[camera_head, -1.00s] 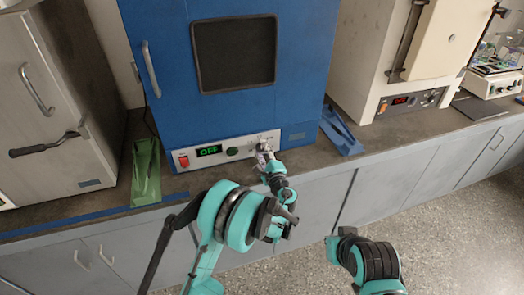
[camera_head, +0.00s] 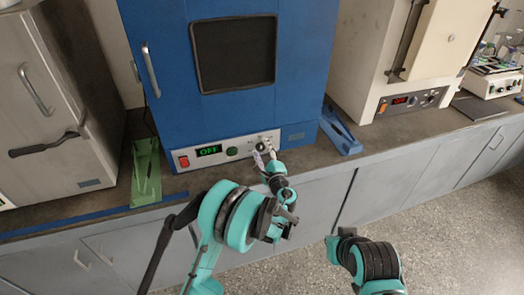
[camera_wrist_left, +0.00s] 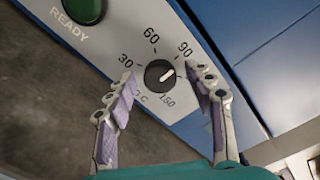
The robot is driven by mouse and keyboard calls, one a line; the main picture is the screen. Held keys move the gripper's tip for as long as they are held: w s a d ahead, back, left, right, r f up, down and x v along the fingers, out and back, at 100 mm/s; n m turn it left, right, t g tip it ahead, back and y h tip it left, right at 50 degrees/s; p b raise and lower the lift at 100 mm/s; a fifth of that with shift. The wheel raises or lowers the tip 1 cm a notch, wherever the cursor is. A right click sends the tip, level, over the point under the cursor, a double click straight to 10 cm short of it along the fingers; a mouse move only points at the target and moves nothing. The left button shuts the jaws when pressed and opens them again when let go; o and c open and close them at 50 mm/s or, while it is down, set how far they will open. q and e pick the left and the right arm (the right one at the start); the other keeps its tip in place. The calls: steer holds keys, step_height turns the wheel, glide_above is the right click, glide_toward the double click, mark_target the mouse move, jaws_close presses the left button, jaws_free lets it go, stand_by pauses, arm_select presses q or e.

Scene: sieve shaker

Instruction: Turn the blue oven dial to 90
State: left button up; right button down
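The blue oven (camera_head: 180,100) stands at the centre of the counter, with a white control panel along its lower front. Its black dial (camera_wrist_left: 160,75) shows in the left wrist view, with 30, 60, 90 and 150 printed around it. My left gripper (camera_wrist_left: 164,92) is open, with one finger on each side of the dial and visible gaps. In the head view, the left gripper (camera_head: 264,152) is at the panel and partly hides the dial. My right gripper is not visible.
The oven display (camera_head: 209,151) reads OFF, between a red switch (camera_head: 184,161) and a green button (camera_head: 232,151). A green tray-like piece (camera_head: 146,170) lies left of the oven and a blue one (camera_head: 341,131) lies right. A cream oven (camera_head: 365,60) stands farther right.

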arm_select(q)
steer(key=v, duration=1.2)
steer(key=s+a+r+n+g, duration=0.3)
steer(key=s+a+n, duration=0.15)
steer(key=a, duration=0.45)
steer(key=s+a+r+n+g, duration=0.3)
steer(key=a+n+g, duration=0.15)
steer(key=a, duration=0.45)
steer(key=s+a+n+g+h, duration=0.1)
steer(key=s+n, duration=0.4)
steer(key=s, duration=0.5)
steer(key=s+a+n+g+h, duration=0.1)
steer(key=s+n+h, duration=0.3)
steer(key=s, duration=0.6)
steer(key=shift+s+a+f+n+h, duration=0.35)
steer(key=shift+a+n, duration=0.4)
steer(key=shift+n, duration=0.45)
steer(key=shift+s+a+g, duration=0.1)
steer(key=shift+g, duration=0.15)
